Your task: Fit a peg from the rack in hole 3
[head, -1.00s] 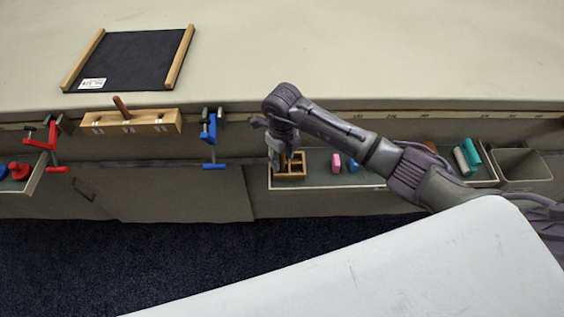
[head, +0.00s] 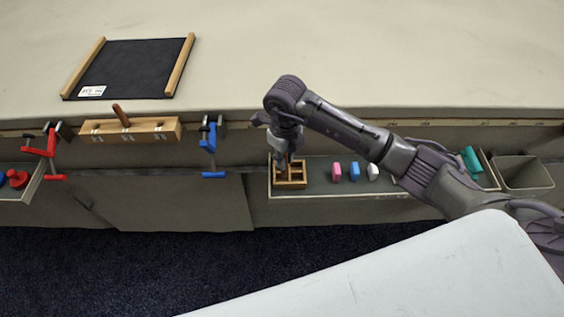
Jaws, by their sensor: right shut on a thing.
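The wooden rack (head: 303,181), a small open-topped frame with compartments, stands at the left end of the long grey shelf tray. My right gripper (head: 287,167) points down into the rack. It is shut on a peg, which is mostly hidden by the fingers and the rack walls. The wooden block with white labels (head: 153,131) is fixed along the table's front edge at the left. The hole numbers are too small to read. My left gripper is not in view.
Pink (head: 337,171), blue (head: 354,172) and white (head: 373,172) pieces lie on the tray right of the rack. A red clamp (head: 52,150) and a blue clamp (head: 210,148) flank the block. A dark mat (head: 135,68) lies on the otherwise clear tabletop.

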